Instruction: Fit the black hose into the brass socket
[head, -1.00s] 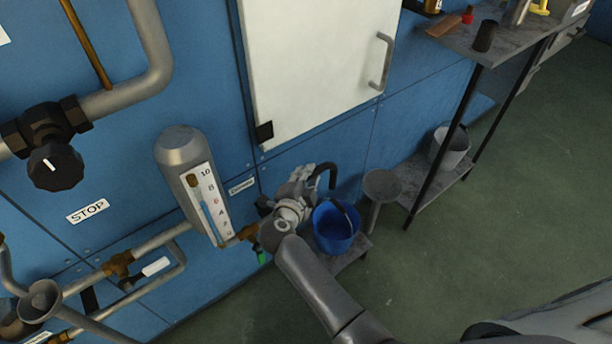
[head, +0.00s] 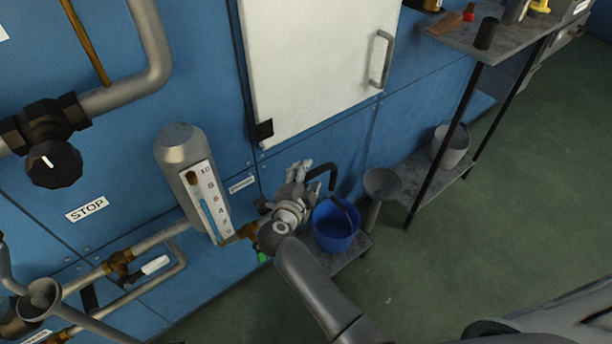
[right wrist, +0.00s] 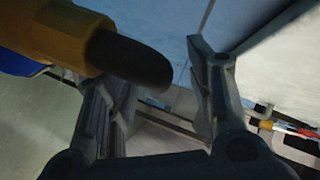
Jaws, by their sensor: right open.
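My right gripper (head: 300,174) is open in front of the blue wall, just above the blue bucket. The black hose (head: 331,175) bends in an arch just right of its fingers, and its lower part runs down at the bucket. Contact cannot be told in the head view. A brass-coloured cylinder with a dark end (right wrist: 60,38) crosses the upper left, close to the left finger. A brass fitting (head: 247,233) sits below the gauge, partly hidden by my wrist. My left gripper is not in view.
The blue bucket (head: 335,228) stands on a low shelf beside my gripper. A level gauge (head: 186,165) and pipes are on the wall at left. A white cabinet door (head: 315,70) is above. A funnel (head: 381,184) and a rack (head: 463,110) stand right; the floor there is clear.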

